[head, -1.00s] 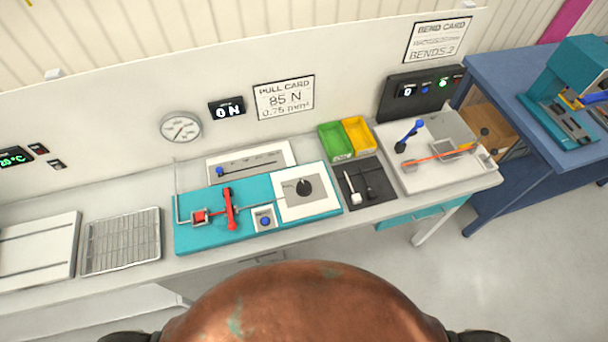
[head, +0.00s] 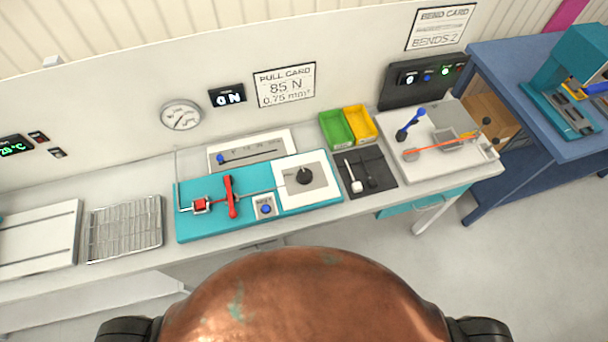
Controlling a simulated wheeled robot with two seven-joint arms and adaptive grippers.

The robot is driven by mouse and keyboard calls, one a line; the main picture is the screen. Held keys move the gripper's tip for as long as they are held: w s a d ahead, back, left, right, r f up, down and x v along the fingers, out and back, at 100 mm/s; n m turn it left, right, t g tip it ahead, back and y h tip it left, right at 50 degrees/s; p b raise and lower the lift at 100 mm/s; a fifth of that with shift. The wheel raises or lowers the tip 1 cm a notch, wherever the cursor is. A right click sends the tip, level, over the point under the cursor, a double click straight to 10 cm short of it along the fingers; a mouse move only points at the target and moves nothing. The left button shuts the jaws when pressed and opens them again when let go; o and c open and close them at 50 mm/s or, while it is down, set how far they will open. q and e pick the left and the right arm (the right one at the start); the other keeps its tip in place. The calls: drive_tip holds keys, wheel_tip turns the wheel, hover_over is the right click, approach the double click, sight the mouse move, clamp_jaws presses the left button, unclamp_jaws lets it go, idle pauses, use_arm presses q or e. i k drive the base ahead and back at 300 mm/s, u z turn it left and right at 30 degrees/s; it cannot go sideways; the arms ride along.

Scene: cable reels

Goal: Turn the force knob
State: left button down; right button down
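A round black knob (head: 304,175) sits on a grey square in a white panel (head: 322,196) at the right end of the teal fixture (head: 190,231). A thin rod runs left from the knob side to an upright red lever (head: 231,197) and a small red block (head: 201,205). A blue button (head: 266,209) is in front of the rod. A display (head: 227,96) on the back wall reads 0 N, and a pull card (head: 285,85) reads 85 N, 0.75 mm². Neither of my grippers is in view.
A slider scale (head: 252,150) lies behind the fixture. Green (head: 336,128) and yellow (head: 359,123) bins and a dark mat (head: 367,171) stand right of it, then a bend rig (head: 437,145). A wire rack (head: 125,227) is at left. My copper-coloured body hides the lower middle.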

sight(304, 176)
drive_tip(key=u, duration=1)
drive_tip(key=k, duration=0.4)
